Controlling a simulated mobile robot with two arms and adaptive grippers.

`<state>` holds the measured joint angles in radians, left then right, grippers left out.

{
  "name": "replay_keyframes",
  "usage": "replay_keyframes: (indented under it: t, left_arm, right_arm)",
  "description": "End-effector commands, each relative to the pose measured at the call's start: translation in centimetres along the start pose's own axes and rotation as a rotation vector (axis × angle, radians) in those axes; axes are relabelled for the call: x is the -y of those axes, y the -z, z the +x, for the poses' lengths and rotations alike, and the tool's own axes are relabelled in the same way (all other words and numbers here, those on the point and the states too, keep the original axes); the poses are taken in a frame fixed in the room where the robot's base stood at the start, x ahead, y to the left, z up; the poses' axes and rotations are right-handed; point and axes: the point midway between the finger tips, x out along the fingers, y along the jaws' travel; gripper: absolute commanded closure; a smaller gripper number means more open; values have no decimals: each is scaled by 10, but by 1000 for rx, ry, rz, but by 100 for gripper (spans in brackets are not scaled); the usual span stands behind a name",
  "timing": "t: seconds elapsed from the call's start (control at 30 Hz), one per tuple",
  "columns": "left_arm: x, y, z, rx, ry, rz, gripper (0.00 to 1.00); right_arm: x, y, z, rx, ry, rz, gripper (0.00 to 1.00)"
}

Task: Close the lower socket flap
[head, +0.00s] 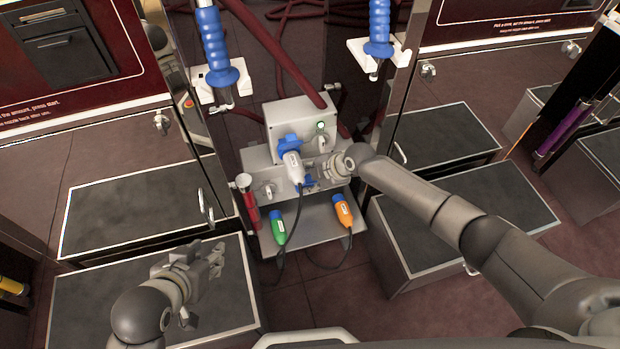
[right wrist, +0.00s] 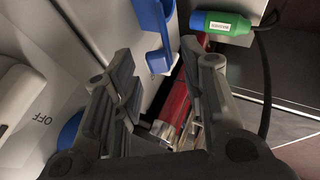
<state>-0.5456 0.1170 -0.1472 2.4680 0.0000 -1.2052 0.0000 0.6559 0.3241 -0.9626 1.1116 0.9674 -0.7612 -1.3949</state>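The lower socket's blue flap (head: 304,184) shows in part on the grey socket box (head: 257,158), beside my right gripper (head: 313,179). In the right wrist view, the blue flap (right wrist: 153,35) stands out from the pale box face, ahead of and between my open fingers (right wrist: 160,62). Nothing is clearly held between them. The socket opening itself is hidden. A white and blue plug (head: 291,162) sits at the upper socket. My left gripper (head: 214,259) is empty, its fingers apart, away from the box over a dark-topped block at the lower left.
A green plug (head: 279,229) and an orange plug (head: 342,212) lie on the shelf (head: 310,236) below the sockets, with cables hanging down. A red cylinder (head: 250,208) stands at the box's left side. Two blue-handled nozzles (head: 217,45) (head: 379,25) hang above.

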Motion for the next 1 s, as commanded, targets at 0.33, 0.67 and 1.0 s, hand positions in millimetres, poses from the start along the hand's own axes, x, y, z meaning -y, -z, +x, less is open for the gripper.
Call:
replay_keyframes:
  t: [0.33, 0.67, 1.0]
  left_arm:
    - [0, 1, 0, -5, -1, 0, 66]
    - [0, 1, 0, -4, -1, 0, 66]
    - [0, 1, 1, -9, -1, 0, 66]
  right_arm:
    - [0, 0, 0, 0, 0, 0, 68]
    - [-1, 0, 0, 0, -2, 0, 100]
    - [2, 0, 0, -1, -28, -11, 100]
